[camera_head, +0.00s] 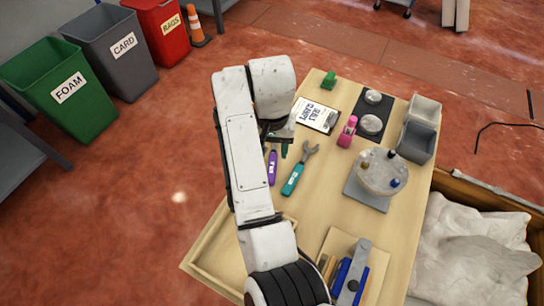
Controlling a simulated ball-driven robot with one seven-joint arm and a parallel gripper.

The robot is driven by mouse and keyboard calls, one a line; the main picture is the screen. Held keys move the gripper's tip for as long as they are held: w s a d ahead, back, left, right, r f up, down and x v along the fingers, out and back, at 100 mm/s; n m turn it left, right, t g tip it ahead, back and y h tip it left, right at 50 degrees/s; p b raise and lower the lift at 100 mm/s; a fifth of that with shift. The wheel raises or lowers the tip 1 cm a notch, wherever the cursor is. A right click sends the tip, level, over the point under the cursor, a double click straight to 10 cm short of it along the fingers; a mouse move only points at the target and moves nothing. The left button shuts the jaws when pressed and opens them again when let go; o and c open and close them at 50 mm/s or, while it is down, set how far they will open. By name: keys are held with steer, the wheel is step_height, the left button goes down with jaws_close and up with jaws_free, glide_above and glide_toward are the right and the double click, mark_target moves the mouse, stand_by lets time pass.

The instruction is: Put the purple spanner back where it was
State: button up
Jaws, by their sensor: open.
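The purple spanner (272,167) lies on the wooden table, just right of my white arm, with its upper part close to my gripper. A teal spanner (298,172) lies to its right, jaw end pointing up and right. My gripper (281,138) is over the table at the end of my arm, above the spanners. It is dark, small and partly hidden by my arm, and it is open. I cannot tell how high it is above the table.
Around the table (312,222) are a clipboard (318,115), a pink bottle (347,132), a round turntable (382,170), grey bins (421,128), a green block (329,80) and a blue-handled tool (349,273). A shallow tray (217,258) is at lower left.

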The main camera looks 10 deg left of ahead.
step_height(320, 180, up, 4)
steer(key=shift+r+p, duration=0.25)
steer(key=shift+p, duration=0.25)
